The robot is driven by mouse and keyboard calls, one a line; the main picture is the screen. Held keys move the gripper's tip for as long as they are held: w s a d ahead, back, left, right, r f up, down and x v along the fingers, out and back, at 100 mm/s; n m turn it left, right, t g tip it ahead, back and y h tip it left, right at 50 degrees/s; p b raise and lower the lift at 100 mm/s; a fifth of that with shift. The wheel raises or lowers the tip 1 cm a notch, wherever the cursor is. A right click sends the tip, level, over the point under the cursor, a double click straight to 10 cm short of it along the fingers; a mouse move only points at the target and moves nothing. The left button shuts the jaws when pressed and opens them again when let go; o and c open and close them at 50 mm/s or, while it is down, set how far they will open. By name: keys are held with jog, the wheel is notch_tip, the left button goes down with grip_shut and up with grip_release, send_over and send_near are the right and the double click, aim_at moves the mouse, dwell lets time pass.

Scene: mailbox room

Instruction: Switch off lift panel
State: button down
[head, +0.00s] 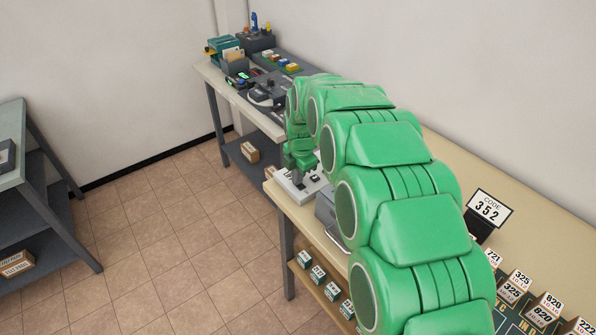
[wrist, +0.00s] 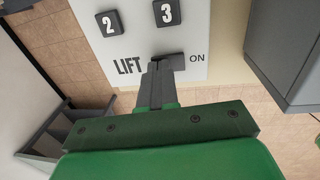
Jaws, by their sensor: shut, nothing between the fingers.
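In the head view the panel (head: 287,184) lies at the near table's far end, partly hidden under my green gripper (head: 300,178).
A grey box (head: 328,213) stands beside the panel. A code sign reading 352 (head: 489,208) and numbered blocks (head: 515,285) are farther right on the table. A back bench (head: 208,72) holds trays and devices. A shelf unit (head: 45,190) stands left; the tiled floor between is clear.

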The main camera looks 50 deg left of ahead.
aim_at(301, 186)
dwell(0.3)
jog(key=shift+w+a+f+h, duration=0.15)
jog(key=shift+f+h, duration=0.05)
jog(key=shift+h, duration=0.2)
jog(key=shift+f, duration=0.2)
jog(key=shift+d+f, duration=0.15)
jog(key=shift+d, duration=0.1)
jog(key=shift+d+f+h, duration=0.1)
jog(key=shift+d+h, duration=0.2)
jog(key=shift+d, duration=0.6)
notch_tip(301, 186, up, 15)
jog(key=shift+a, duration=0.2)
